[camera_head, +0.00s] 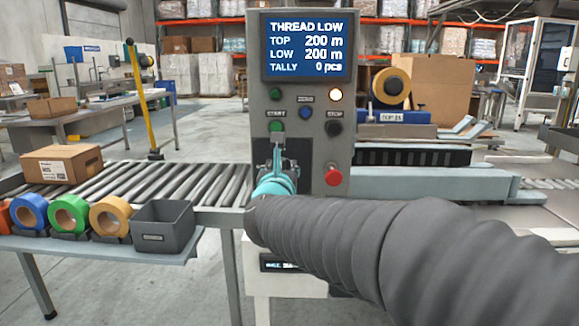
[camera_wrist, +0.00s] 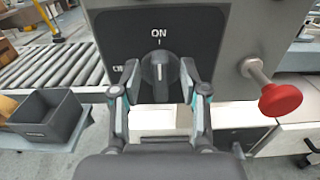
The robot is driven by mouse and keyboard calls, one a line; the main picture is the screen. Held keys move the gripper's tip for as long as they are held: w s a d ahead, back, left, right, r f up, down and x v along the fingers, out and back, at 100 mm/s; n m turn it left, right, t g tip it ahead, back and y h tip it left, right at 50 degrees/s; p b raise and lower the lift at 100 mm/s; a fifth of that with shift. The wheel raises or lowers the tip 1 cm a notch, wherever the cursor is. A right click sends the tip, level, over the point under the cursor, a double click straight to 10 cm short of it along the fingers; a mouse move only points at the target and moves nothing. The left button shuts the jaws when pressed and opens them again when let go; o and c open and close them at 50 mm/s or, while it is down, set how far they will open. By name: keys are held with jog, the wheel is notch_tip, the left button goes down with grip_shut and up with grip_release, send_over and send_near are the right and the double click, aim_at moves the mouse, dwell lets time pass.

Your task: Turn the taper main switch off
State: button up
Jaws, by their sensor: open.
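The main switch is a dark rotary knob (camera_wrist: 160,75) on a black plate (camera_wrist: 196,32) low on the grey control panel (camera_head: 303,85). Its white pointer line stands upright, toward the ON label above it. Another label left of the knob is partly hidden by a finger and cannot be read. My gripper (camera_wrist: 159,88) is open, with one finger on each side of the knob; contact cannot be told. In the head view my gripper (camera_head: 277,158) is in front of the panel's lower part and hides the knob.
A red mushroom button (camera_wrist: 281,99) sticks out close to the right of my gripper; it also shows in the head view (camera_head: 333,176). A grey bin (camera_head: 165,227) and tape rolls stand at left. A roller conveyor (camera_head: 185,185) runs behind them.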

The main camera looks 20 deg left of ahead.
jog(key=shift+w, duration=0.1)
grip_shut()
jog(key=shift+n, duration=0.3)
jog(key=shift+s+a+f+n+p, duration=0.15)
jog(key=shift+a+f+n, duration=0.1)
jog(key=shift+n, duration=2.6)
jog(key=shift+a+f+n+p, duration=0.15)
jog(key=shift+a+n, duration=0.1)
jog(key=shift+n, duration=2.65)
jog(key=shift+s+a+f+n+p, duration=0.1)
jog(key=shift+a+f+n, duration=0.15)
jog(key=shift+n, duration=2.6)
